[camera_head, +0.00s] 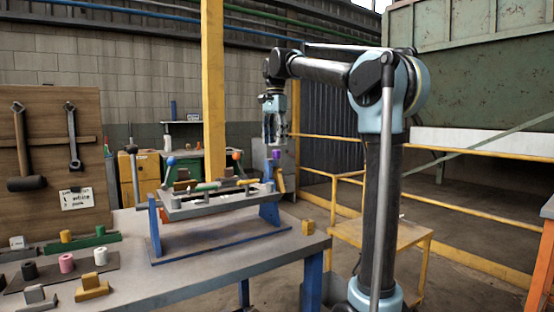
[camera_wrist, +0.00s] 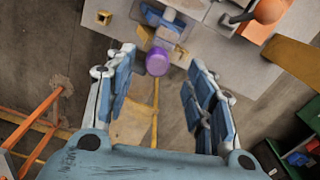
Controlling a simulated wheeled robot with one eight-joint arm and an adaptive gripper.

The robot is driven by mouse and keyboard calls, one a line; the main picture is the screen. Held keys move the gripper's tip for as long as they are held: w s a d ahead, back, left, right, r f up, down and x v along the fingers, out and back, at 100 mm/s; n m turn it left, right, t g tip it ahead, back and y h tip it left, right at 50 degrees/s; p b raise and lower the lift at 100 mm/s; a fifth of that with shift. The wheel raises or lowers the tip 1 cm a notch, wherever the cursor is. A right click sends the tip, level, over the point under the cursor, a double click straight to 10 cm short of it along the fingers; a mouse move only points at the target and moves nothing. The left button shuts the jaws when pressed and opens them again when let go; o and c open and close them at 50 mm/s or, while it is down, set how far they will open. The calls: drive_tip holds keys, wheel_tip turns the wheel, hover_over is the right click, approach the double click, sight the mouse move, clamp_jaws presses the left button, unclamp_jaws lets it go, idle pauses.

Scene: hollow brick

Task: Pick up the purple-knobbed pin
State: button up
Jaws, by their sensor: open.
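The purple-knobbed pin shows as a purple knob (camera_head: 275,154) at the right end of the raised fixture. In the wrist view the round purple knob (camera_wrist: 158,61) lies between and just beyond my fingertips, seen from above; its shaft is hidden. My gripper (camera_head: 273,143) points down directly above the knob, with its fingers apart. In the wrist view my gripper (camera_wrist: 162,72) is open and holds nothing. From these views I cannot tell whether the fingertips overlap the knob in height.
The fixture (camera_head: 200,208) stands on blue legs on a grey table (camera_head: 220,260). A blue knob (camera_head: 171,161) and an orange knob (camera_head: 237,155) stand near it. A yellow block (camera_head: 308,227) sits near the right table edge. Several coloured pieces lie at left.

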sight(276, 150)
drive_tip(key=shift+w+d+f, duration=0.1)
drive_tip(key=shift+d+f, duration=0.05)
drive_tip(key=shift+f, duration=1.2)
drive_tip(key=shift+w+d+f, duration=0.1)
drive_tip(key=shift+f, duration=1.2)
clamp_jaws()
